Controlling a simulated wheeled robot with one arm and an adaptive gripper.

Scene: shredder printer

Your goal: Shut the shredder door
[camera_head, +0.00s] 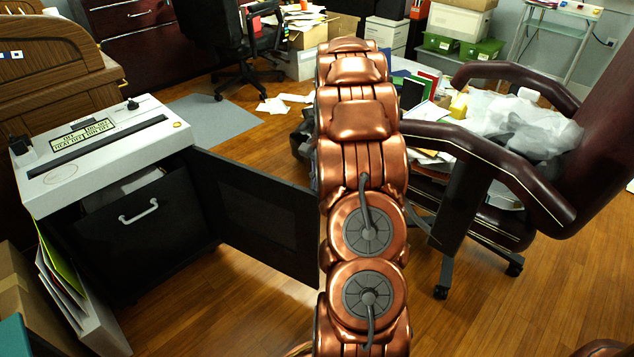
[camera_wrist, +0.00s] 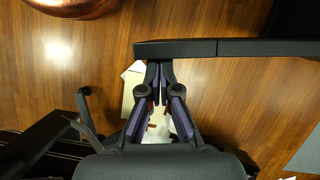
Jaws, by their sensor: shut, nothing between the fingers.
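The shredder (camera_head: 105,150) stands at the left in the head view, with a light top and a dark cabinet. Its black door (camera_head: 262,215) stands wide open, swung out to the right of the cabinet. The dark bin with a silver handle shows in the opening. In the wrist view the door's top edge (camera_wrist: 225,48) is a dark bar across the upper right. My gripper (camera_wrist: 159,68) is shut and empty beside the door's outer side, near its free end. I cannot tell whether the fingertips touch it. In the head view my arm hides the gripper.
A dark red armchair (camera_head: 545,185) holding papers and a plastic bag stands right of my arm. Folders (camera_head: 60,270) lean at the shredder's near left. A grey mat (camera_head: 215,118) lies behind it. Wooden floor (camera_head: 240,300) in front of the door is clear.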

